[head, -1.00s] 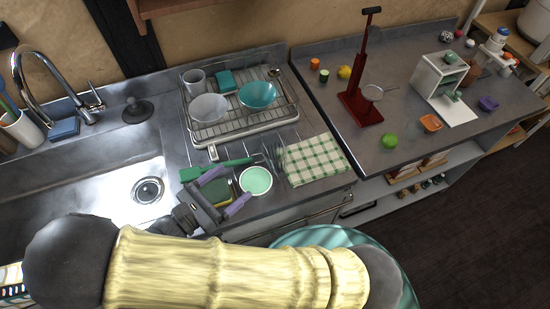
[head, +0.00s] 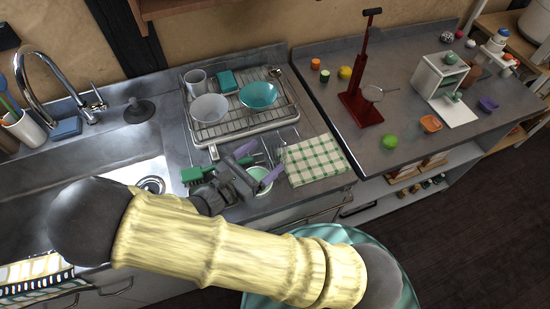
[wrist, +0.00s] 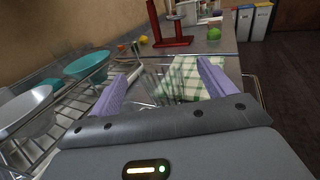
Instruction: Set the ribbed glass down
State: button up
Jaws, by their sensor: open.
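The ribbed glass, clear and hard to make out, stands on the counter between the dish rack and the checked towel in the head view (head: 273,151). In the wrist view the ribbed glass (wrist: 163,84) shows beyond and between my two purple fingers. My gripper (head: 262,162) is open, just left of the glass in the head view, its fingers pointing toward it. In the wrist view my gripper (wrist: 164,82) has its fingers spread wide. I cannot tell whether either finger touches the glass.
The dish rack (head: 247,124) holds a white bowl (head: 209,108), a teal bowl (head: 258,95) and a cup. A green-and-white checked towel (head: 314,160) lies right of the glass. A mint dish (head: 262,175) and a green brush (head: 192,174) are partly hidden by my gripper.

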aim_at(282, 143)
jog(key=x, duration=0.5)
jog(key=shift+w+f, duration=0.1)
jog(key=shift+f, duration=0.05)
jog(key=shift+c, duration=0.2)
jog(key=c, duration=1.5)
notch_tip(282, 143, up, 10)
jog(key=shift+r+p, duration=0.1)
jog(key=shift+p, duration=0.65)
